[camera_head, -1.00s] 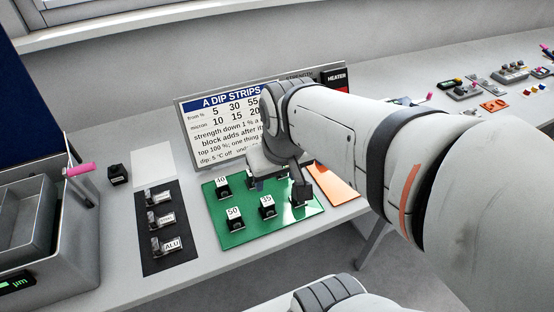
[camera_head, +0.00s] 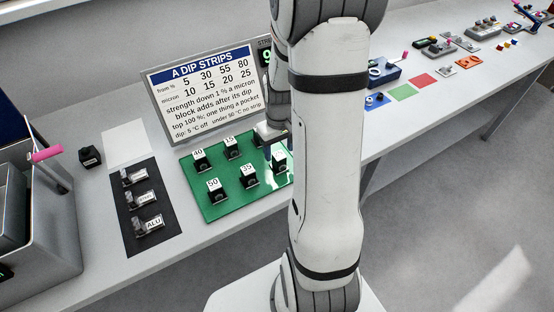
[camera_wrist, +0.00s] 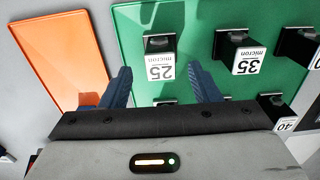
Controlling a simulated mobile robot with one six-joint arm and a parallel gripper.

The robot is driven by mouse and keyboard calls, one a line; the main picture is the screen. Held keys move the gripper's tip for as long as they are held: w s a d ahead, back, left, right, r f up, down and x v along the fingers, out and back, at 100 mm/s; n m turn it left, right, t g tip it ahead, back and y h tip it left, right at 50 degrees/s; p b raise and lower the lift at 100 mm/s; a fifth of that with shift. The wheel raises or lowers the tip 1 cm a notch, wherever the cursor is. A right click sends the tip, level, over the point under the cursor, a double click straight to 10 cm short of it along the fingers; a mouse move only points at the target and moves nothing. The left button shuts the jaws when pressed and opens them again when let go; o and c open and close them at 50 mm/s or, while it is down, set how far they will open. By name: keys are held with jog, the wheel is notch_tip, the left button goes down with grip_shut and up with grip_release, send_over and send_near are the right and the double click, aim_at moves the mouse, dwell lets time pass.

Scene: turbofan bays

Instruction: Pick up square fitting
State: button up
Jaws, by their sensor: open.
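No piece is clearly marked as the square fitting. Several black blocks with white number labels stand on a green board (camera_head: 222,212). In the wrist view, the block labelled 25 micron (camera_wrist: 160,67) lies in line with the gap between the fingertips. My gripper (camera_wrist: 161,75) is open and empty, with one blue-grey finger on each side of that gap. In the head view, my gripper is near the board's right side, largely hidden by my arm. Blocks labelled 40 (camera_head: 199,158), 50 (camera_head: 215,190) and 35 (camera_head: 248,175) also show there.
An orange plate (camera_wrist: 62,58) lies beside the board. Left of the board is a dark mat (camera_head: 128,232) with several labelled metal pieces, including ALU (camera_head: 150,225). A sign (camera_head: 203,95) stands behind the board. A blue device (camera_head: 378,72) and coloured patches are further right.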

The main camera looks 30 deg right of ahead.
aim_at(279, 155)
jog(key=shift+s+f+p, duration=0.1)
jog(key=shift+f+p, duration=0.45)
jog(key=shift+f, duration=2.15)
jog(key=c, duration=1)
